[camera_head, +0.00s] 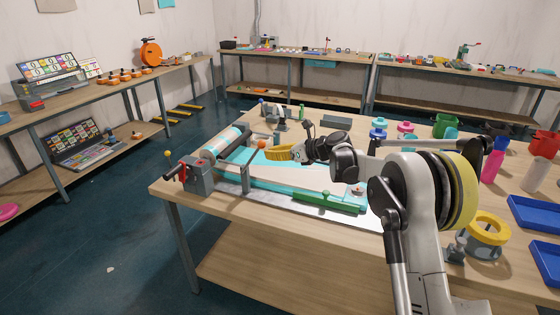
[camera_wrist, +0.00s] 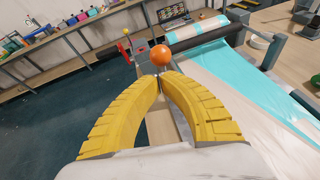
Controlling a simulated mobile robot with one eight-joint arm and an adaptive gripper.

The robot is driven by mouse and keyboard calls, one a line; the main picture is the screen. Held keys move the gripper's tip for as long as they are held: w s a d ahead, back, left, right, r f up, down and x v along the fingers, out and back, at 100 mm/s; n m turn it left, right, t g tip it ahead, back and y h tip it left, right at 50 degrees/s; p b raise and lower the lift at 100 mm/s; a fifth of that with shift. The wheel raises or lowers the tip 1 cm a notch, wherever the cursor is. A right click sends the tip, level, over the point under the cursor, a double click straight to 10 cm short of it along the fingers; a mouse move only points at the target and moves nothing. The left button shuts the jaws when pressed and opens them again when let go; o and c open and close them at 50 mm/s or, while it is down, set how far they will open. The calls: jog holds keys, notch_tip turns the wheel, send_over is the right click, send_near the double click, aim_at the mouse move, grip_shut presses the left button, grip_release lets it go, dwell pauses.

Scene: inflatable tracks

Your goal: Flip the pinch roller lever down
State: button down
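The laminating machine (camera_head: 205,178) stands at the left end of the wooden workbench, with a roller (camera_head: 226,141) and teal and cream sheet on its bed. The lever's orange ball knob (camera_head: 262,144) stands above the bed beside the roller. It shows large in the wrist view (camera_wrist: 163,57), just beyond my fingertips; its shaft is mostly hidden. My gripper (camera_head: 267,153) has curved yellow fingers, and their tips come together in the wrist view (camera_wrist: 161,79), right below the knob. I see nothing held between them. Whether the tips touch the knob is unclear.
A red crank handle (camera_head: 173,172) with a yellow ball sticks out at the machine's left end. A green bar (camera_head: 322,201) lies along the bed's front. Spools, bottles and blue trays (camera_head: 535,213) crowd the bench's right side. Open floor lies left of the bench.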

jog(key=shift+w+a+r, duration=0.1)
jog(key=shift+a+r, duration=0.05)
jog(key=shift+a, duration=0.05)
dwell(0.3)
jog(key=shift+w+a+r+h+p, duration=0.15)
jog(key=shift+a+r+h+p, duration=0.15)
jog(key=shift+a+r+p, duration=0.25)
